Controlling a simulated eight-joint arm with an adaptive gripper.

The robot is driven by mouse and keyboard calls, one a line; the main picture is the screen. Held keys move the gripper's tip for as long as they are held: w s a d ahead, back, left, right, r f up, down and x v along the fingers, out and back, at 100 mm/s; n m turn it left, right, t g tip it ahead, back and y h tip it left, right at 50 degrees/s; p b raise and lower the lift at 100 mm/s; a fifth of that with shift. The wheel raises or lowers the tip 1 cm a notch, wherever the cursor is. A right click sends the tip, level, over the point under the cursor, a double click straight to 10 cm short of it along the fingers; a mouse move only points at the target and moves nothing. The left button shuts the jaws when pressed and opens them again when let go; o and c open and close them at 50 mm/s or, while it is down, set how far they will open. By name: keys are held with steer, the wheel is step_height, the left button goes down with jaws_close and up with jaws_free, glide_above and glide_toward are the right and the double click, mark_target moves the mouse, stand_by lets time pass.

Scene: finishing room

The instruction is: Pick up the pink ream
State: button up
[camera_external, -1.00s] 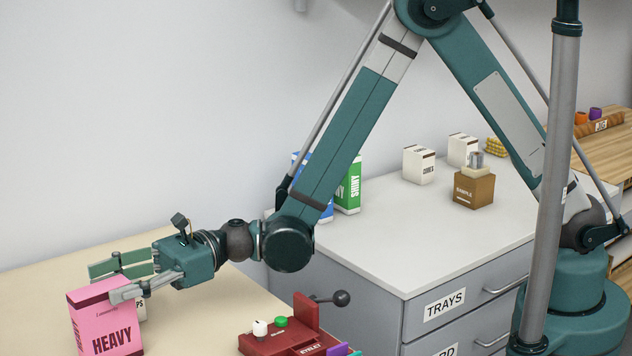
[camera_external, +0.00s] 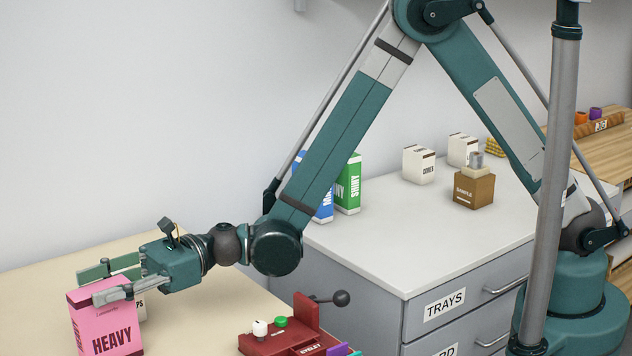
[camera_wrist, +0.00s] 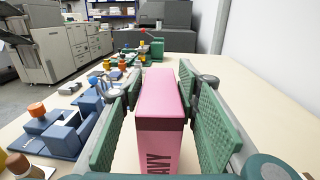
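The pink ream (camera_external: 105,328), marked HEAVY, stands upright on the beige table at the lower left of the external view. In the wrist view the pink ream (camera_wrist: 160,98) stands between the two green ribbed finger pads. My gripper (camera_external: 91,287) is open around the top of the ream, with one finger on each side. In the wrist view my gripper (camera_wrist: 160,82) shows a gap on the left side of the ream and a narrower one on the right. The lower part of the ream is out of frame.
A pale box (camera_external: 137,303) stands partly hidden behind the ream. A dark red device (camera_external: 290,335) with a lever is to the right on the table. Blue fixtures (camera_wrist: 62,130) lie left of my gripper in the wrist view. Grey drawers (camera_external: 400,280) stand farther right.

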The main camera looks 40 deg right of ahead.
jaws_close()
steer(key=shift+r, duration=0.1)
steer(key=shift+r+p, duration=1.1)
steer(key=shift+r, duration=3.8)
